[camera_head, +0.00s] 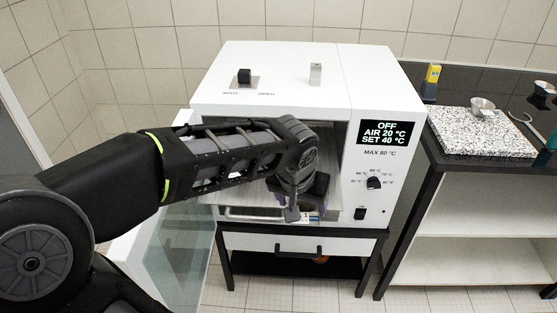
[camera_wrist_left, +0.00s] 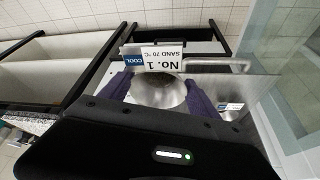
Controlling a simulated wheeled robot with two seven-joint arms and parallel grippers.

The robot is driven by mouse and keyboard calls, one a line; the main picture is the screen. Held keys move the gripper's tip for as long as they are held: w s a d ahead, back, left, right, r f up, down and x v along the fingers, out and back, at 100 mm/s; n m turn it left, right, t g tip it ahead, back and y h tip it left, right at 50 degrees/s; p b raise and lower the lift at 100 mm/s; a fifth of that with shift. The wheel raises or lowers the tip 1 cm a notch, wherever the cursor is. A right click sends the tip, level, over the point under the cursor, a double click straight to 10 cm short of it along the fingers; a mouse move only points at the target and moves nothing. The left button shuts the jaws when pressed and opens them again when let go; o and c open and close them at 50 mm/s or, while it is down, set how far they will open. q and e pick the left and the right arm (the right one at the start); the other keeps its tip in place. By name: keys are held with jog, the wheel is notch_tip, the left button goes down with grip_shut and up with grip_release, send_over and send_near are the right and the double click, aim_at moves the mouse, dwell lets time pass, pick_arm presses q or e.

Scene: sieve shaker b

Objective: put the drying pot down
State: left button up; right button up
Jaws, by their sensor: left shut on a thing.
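The drying pot (camera_wrist_left: 158,94) is a round metal bowl with a white and blue card reading "No. 1 SAND 70 °C COOL", upside down in the left wrist view. My left gripper (camera_wrist_left: 160,98) has its purple fingers on both sides of the pot and is shut on it. In the head view my left gripper (camera_head: 308,203) is at the front of the open chamber of the white drying oven (camera_head: 270,85). My arm hides most of the pot there. I cannot tell whether the pot touches anything below. My right gripper is not in view.
The oven's glass door (camera_head: 180,250) stands open at the left. Its display (camera_head: 387,133) reads OFF, AIR 20 °C, SET 40 °C. A black-framed stand (camera_head: 300,245) with a drawer carries the oven. At right, a speckled slab (camera_head: 465,130) bears a small metal bowl (camera_head: 482,105).

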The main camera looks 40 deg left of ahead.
pick_arm(q)
jog(key=w+a+p, duration=0.1)
jog(key=w+a, duration=0.3)
jog(key=w, duration=0.1)
jog(key=w+a+f+p, duration=0.1)
jog(key=w+a+p, duration=0.1)
jog(key=w+a, duration=0.2)
jog(key=w+a+p, duration=0.2)
jog(key=w+a, duration=0.2)
jog(key=w, duration=0.2)
jog(key=shift+w+f, duration=0.3)
jog(key=shift+f, duration=0.25)
jog(key=shift+f, duration=0.1)
jog(key=shift+d+f, duration=0.1)
jog(key=shift+f, duration=0.3)
notch_tip(320, 180, down, 3)
jog(key=shift+f+p, duration=0.2)
jog(key=shift+p, duration=0.5)
jog(key=shift+w+f, duration=0.15)
jog(key=shift+f, duration=0.1)
